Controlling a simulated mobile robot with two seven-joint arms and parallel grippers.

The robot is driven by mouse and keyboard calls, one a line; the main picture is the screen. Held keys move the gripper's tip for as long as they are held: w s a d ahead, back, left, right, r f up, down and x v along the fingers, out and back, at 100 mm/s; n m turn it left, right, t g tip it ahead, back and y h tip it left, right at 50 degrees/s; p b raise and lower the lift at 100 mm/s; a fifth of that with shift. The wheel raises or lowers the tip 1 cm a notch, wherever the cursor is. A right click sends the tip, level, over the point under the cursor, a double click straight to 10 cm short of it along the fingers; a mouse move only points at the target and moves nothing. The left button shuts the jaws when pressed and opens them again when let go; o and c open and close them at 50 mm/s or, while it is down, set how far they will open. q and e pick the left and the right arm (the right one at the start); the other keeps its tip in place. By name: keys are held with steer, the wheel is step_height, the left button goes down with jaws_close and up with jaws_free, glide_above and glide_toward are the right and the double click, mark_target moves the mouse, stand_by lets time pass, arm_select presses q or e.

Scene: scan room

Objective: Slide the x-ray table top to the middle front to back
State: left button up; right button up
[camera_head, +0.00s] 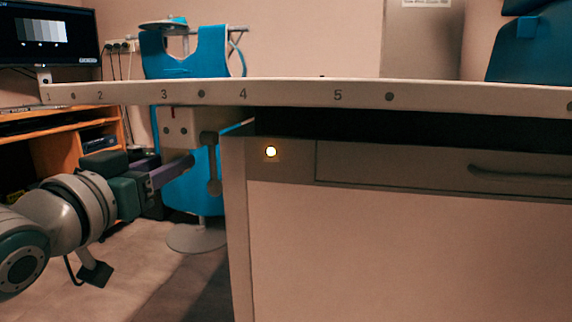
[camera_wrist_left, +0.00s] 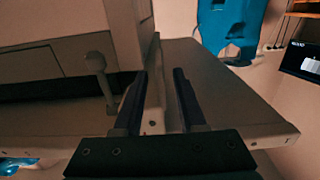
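The x-ray table top (camera_head: 290,92) is a long pale slab across the head view, its front edge numbered 1 to 5. A small pale block with a red mark (camera_head: 177,127) sits under the edge near 3. A grey lever with a rounded end (camera_head: 213,175) hangs right of it and shows in the left wrist view (camera_wrist_left: 97,66). My left gripper (camera_head: 188,163) is below the edge, left of the lever. In the wrist view its dark fingers (camera_wrist_left: 158,76) are apart, with a pale part visible between them. Contact cannot be told. My right gripper is out of view.
A cabinet base with a drawer handle (camera_head: 520,173) and a small lit round light (camera_head: 271,151) stands under the table top. Behind are a blue apron on a stand (camera_head: 200,190), a wooden desk (camera_head: 75,140) and a monitor (camera_head: 45,35). Floor (camera_head: 150,270) shows at lower left.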

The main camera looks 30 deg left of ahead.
arm_select(q)
steer(key=shift+x, duration=1.1)
steer(key=shift+s, duration=0.1)
jaws_close()
steer(key=shift+r, duration=0.1)
stand_by(0.5)
